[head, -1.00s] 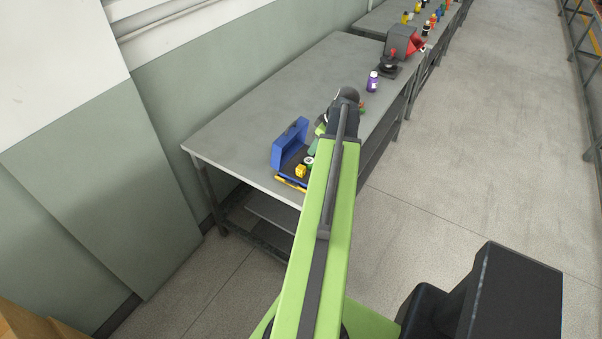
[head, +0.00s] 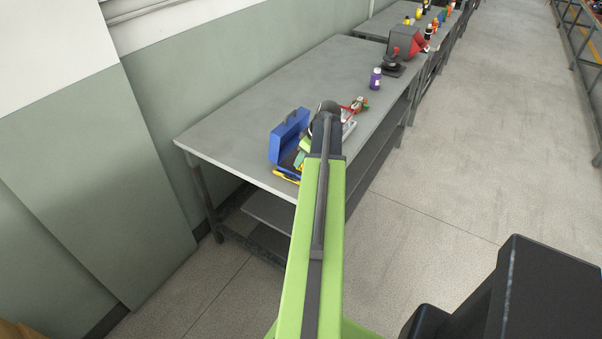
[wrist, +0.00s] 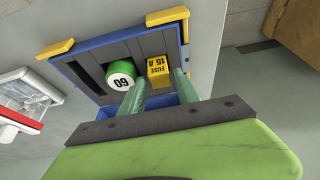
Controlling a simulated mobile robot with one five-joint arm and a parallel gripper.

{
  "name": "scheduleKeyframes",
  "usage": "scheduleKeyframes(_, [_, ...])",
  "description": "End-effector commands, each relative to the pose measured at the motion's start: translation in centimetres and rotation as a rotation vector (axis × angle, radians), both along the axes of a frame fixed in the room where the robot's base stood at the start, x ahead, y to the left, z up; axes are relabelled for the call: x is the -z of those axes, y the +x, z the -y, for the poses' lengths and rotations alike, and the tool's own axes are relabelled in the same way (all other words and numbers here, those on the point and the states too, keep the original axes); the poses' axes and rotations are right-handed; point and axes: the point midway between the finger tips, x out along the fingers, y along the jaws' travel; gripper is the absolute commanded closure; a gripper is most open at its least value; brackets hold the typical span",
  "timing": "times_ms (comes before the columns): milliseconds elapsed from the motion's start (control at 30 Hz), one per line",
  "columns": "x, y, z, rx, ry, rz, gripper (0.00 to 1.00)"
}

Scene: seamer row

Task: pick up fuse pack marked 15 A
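The yellow fuse pack (wrist: 158,69), marked FUSE 15 A, lies in a dark slotted tray in the blue case (wrist: 88,85) in the wrist view. A round green piece marked 60 (wrist: 121,74) sits to its left. My gripper (wrist: 160,88) is open, its two green fingers pointing at the case. In the head view the blue case (head: 287,140) stands open at the bench's near end, and my arm hides the fuse pack.
The grey bench (head: 250,105) has free room behind the case. A red and white item (head: 350,113) lies beyond my wrist. A purple bottle (head: 375,78) and a grey and red machine (head: 403,48) stand further along. A clear-lidded container (wrist: 28,95) is left of the case.

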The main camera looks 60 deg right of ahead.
Motion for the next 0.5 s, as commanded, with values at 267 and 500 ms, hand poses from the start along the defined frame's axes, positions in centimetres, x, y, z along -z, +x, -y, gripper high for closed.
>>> scheduleKeyframes(267, [1.61,0.63,0.0,0.0,0.0,0.0,0.62])
scheduleKeyframes(500, [1.59,0.6,0.01,0.0,0.0,0.0,0.88])
